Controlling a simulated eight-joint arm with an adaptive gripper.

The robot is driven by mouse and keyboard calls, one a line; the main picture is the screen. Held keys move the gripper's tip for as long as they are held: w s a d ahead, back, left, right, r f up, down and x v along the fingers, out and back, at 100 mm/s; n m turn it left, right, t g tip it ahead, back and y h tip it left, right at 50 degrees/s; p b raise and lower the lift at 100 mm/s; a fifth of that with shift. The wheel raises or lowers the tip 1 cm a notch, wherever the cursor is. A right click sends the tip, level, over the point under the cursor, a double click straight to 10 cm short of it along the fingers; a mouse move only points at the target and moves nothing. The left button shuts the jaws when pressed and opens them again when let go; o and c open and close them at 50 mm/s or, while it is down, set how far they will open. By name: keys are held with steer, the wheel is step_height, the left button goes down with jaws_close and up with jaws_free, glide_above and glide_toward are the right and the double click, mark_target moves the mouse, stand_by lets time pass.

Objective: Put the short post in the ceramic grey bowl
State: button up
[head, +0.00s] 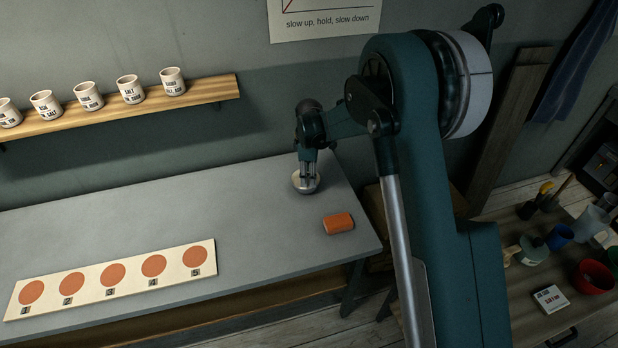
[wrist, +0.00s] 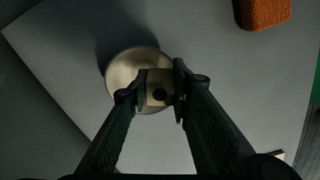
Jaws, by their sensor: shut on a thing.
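The bowl (head: 299,186) stands on the grey table near its back right part, under my gripper (head: 308,176). It is round and pale, and it also shows in the wrist view (wrist: 119,72). My gripper (wrist: 159,92) is shut on a small beige post (wrist: 156,76) with a dark round spot on its face. In the wrist view the post overlaps the right part of the bowl. Whether it touches the bowl's inside or hangs above it, I cannot tell. My fingers hide part of the post and of the bowl's right side.
An orange rough-looking block (head: 339,223) lies on the table, right of and nearer than the bowl. A pale board (head: 112,280) with numbered orange circles lies at the front left. A wall shelf (head: 130,114) holds several labelled cups. The table's middle is clear.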

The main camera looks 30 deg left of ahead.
steer(key=o, duration=0.9)
steer(key=shift+r, duration=0.2)
steer(key=shift+r+p, duration=0.45)
steer(key=shift+p, duration=0.15)
step_height(320, 180, up, 12)
steer(key=shift+f, duration=0.1)
stand_by(0.6)
